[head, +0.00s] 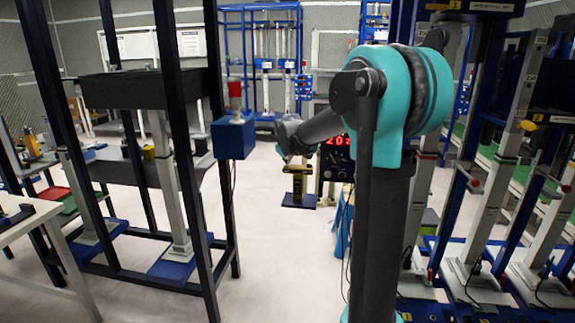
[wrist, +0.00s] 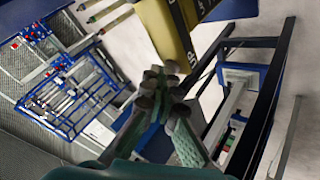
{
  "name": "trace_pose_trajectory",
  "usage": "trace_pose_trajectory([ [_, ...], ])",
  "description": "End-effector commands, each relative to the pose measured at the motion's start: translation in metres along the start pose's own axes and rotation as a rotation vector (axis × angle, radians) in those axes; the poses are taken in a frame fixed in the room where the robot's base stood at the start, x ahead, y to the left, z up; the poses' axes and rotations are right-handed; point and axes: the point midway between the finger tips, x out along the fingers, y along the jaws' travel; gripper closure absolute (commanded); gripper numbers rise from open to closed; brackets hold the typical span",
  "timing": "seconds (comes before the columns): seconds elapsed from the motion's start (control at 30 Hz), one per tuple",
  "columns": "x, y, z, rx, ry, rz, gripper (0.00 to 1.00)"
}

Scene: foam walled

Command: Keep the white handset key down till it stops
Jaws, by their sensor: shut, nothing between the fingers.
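My gripper (wrist: 161,92) is shut and empty in the wrist view, its green fingers close together. In the head view my gripper (head: 285,139) is small and seen from behind, right of the blue box on the dark frame. A yellow and black body (wrist: 165,40) with white markings lies just beyond the fingertips in the wrist view; it may be the handset. The fingertips overlap its lower end in the picture; I cannot tell whether they touch it. I cannot make out a white key for certain; the fingers may hide it.
A blue box (head: 233,138) with a red-topped cylinder (head: 235,95) is fixed to the dark frame. A red numeric display (head: 336,143) shows behind my arm. A yellow and black stand (head: 298,183) is on the floor. Blue-based columns line the right. Pale floor (head: 265,270) is open in front.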

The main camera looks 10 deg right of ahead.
Motion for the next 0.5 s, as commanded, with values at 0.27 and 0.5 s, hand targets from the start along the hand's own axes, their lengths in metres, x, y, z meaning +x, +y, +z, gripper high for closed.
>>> trace_pose_trajectory([
  [0.27, -0.008, 0.006, -0.006, 0.000, 0.000, 0.000, 1.00],
  [0.5, -0.013, 0.009, -0.009, 0.000, 0.000, 0.000, 1.00],
])
